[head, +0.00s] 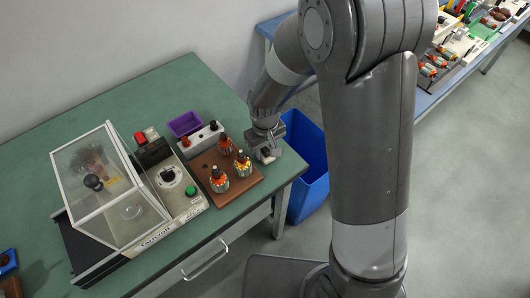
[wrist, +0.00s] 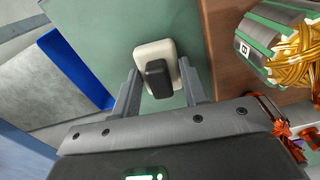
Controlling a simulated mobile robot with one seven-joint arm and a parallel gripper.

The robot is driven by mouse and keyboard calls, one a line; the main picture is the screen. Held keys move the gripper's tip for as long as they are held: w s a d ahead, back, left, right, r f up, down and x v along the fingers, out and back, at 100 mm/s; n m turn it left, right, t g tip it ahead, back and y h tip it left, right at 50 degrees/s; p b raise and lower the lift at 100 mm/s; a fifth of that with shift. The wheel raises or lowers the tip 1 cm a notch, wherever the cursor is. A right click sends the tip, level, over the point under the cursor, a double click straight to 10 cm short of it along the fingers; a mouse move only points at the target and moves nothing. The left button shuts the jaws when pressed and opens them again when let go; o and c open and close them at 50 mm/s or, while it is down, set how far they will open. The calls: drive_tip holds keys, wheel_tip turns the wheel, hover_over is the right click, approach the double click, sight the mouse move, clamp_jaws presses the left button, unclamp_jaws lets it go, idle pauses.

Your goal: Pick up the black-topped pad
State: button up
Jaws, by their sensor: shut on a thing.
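The black-topped pad (wrist: 157,78) is a small white block with a black raised top. In the wrist view it sits between the two fingers of my gripper (wrist: 159,70), which are shut on its sides. In the head view my gripper (head: 266,148) is low at the right end of the green table, and the pad (head: 267,155) shows small and partly hidden at its fingers. I cannot tell whether the pad still touches the table.
A brown wooden board (head: 243,185) with several wound armatures (head: 219,180) stands close to the left of my gripper. A blue bin (head: 308,165) is beyond the table's right edge. A clear-covered machine (head: 115,190) and a purple tray (head: 185,124) are farther left.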

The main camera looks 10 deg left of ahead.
sight(267, 148)
drive_tip(key=shift+r, duration=0.45)
drive_tip(key=r, duration=0.3)
drive_tip(key=shift+w+d+r, duration=0.1)
drive_tip(key=shift+d+r, duration=0.15)
drive_tip(key=shift+r, duration=0.1)
drive_tip(key=s+d+r, duration=0.1)
drive_tip(key=d+r, duration=0.5)
drive_tip(key=d, duration=0.5)
drive_tip(key=shift+r, duration=0.2)
drive_tip(key=shift+s, duration=0.1)
